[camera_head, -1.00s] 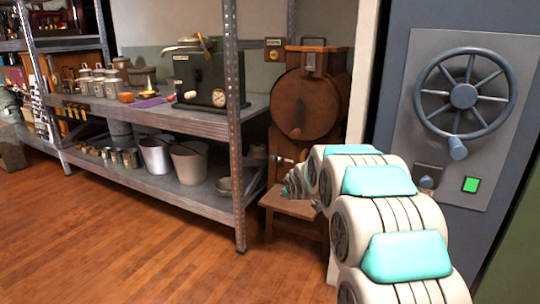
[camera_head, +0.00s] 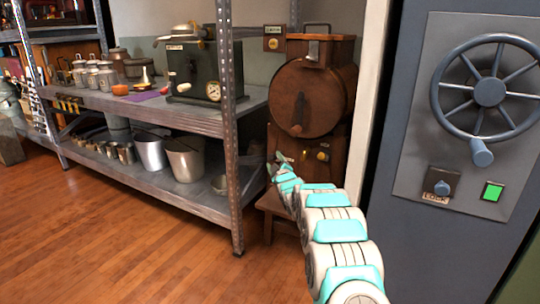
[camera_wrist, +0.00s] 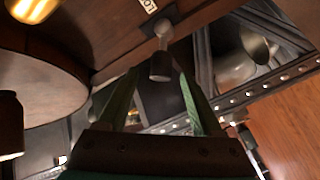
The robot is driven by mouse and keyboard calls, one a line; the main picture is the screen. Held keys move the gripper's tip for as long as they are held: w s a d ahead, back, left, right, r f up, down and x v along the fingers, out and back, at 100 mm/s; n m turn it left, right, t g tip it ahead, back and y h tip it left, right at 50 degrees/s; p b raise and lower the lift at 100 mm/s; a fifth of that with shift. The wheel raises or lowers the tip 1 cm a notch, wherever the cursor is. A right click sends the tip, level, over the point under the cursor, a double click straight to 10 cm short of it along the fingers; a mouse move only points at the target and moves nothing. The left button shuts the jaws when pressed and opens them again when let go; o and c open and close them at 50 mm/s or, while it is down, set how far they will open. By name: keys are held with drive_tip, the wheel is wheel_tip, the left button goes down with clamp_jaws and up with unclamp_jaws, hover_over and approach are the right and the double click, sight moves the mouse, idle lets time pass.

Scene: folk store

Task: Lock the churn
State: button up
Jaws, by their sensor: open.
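The churn (camera_head: 340,85) is a brown wooden cabinet with a round wooden drum (camera_head: 300,115) on its front, standing right of the metal shelf. A brass knob (camera_head: 322,156) sits low on its front; it also shows at the top left of the wrist view (camera_wrist: 32,8). A small lever with a dark cylindrical grip (camera_wrist: 160,66) sticks out below a white label (camera_wrist: 148,5), only partly readable. My gripper (camera_head: 280,166) is at the churn's lower left front. In the wrist view, its green fingers (camera_wrist: 158,80) are open, spread either side of the lever grip; contact is unclear.
The metal shelf (camera_head: 190,205) with buckets and a dark machine (camera_head: 195,72) stands close to the left of my gripper. A grey door panel with a spoked wheel (camera_head: 489,92), a lock knob and a green button (camera_head: 492,191) is at right. Wooden floor is clear at front left.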

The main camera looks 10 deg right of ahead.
sight(273, 159)
drive_tip(key=shift+w+a+f, duration=0.1)
drive_tip(key=shift+w+f, duration=0.05)
drive_tip(key=shift+w, duration=0.65)
drive_tip(key=shift+w+a, duration=0.1)
drive_tip(key=shift+w, duration=1.6)
drive_tip(key=shift+w+a+p, duration=0.1)
drive_tip(key=shift+w+p, duration=0.2)
drive_tip(key=shift+w, duration=0.25)
drive_tip(key=shift+w+a, duration=0.1)
drive_tip(key=shift+w, duration=0.25)
drive_tip(key=shift+w, duration=0.1)
drive_tip(key=shift+c, duration=0.4)
clamp_jaws()
